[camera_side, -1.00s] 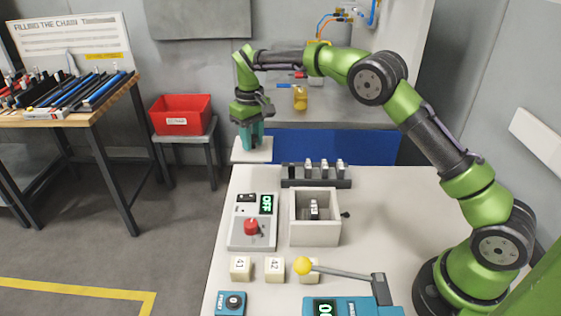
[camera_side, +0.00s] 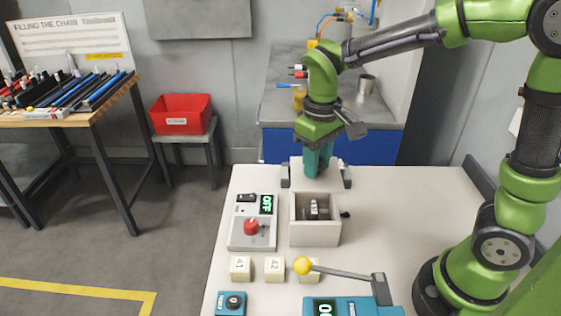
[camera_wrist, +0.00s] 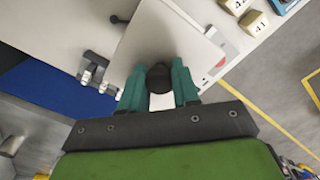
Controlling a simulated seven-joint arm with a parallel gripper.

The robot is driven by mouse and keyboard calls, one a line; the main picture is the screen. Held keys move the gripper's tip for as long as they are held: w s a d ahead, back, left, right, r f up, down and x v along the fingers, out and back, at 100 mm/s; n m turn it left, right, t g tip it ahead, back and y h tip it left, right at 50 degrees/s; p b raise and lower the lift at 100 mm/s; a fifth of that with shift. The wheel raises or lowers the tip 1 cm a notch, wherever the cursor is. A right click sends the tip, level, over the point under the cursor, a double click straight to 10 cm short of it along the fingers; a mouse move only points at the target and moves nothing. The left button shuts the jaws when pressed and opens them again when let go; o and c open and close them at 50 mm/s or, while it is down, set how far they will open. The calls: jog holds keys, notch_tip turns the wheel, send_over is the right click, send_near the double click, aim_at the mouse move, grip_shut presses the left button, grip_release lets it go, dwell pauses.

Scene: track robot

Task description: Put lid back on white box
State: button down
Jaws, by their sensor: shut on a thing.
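The white box (camera_side: 315,234) stands open-topped on the table in the side view, with a small dark-and-light part (camera_side: 315,209) inside. My gripper (camera_side: 318,172) is just behind and above the box, pointing down. In the wrist view my gripper (camera_wrist: 160,84) is shut on the black knob (camera_wrist: 160,75) of the flat, pale lid (camera_wrist: 168,40). The lid hangs above the table behind the box, hard to tell from the white table in the side view. In the wrist view the lid hides most of what lies below it.
A dark rack (camera_side: 347,179) with metal parts is partly hidden behind the lid. A control panel (camera_side: 240,235) with a red knob stands left of the box. Numbered blocks (camera_side: 274,268) and a yellow-ended lever (camera_side: 303,266) lie in front.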

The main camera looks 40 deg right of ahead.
jog(key=shift+s+d+f, duration=0.1)
jog(key=shift+s+f, duration=0.1)
jog(key=shift+f, duration=0.15)
jog(key=shift+w+f, duration=0.1)
jog(key=shift+f, duration=3.25)
jog(key=shift+f, duration=0.5)
jog(key=c, duration=0.8)
grip_release()
jog(key=shift+o, duration=0.5)
jog(key=o, duration=0.4)
jog(key=shift+o, duration=0.2)
jog(key=shift+r, duration=0.15)
